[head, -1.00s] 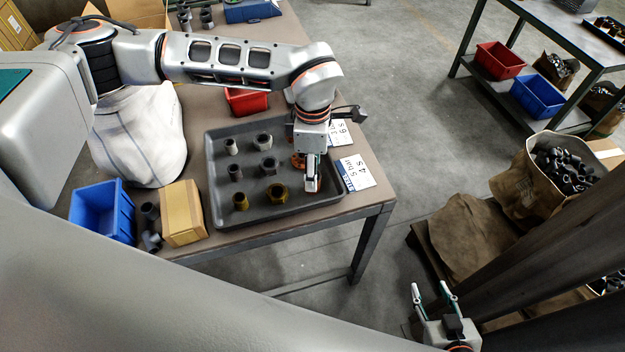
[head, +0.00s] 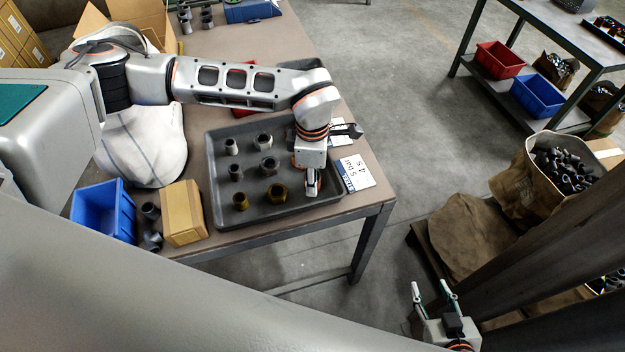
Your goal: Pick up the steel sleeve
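The dark grey tray (head: 217,190) on the near table holds several fittings in two columns. The light grey one at the back left (head: 231,146) looks most like a steel sleeve, but I cannot be sure. My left gripper (head: 312,188) points down over the tray's right end, right of these fittings. Its wrist hides what is beneath, and its finger gap is unclear. My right gripper (head: 434,290) is open and empty, low at the right, away from the table.
A blue bin (head: 104,211), a cardboard box (head: 184,213) and dark pipe fittings (head: 151,238) stand left of the tray. A white sack (head: 143,150) lies behind them. A printed label (head: 352,173) lies right of the tray. A sack of fittings (head: 530,170) stands on the right.

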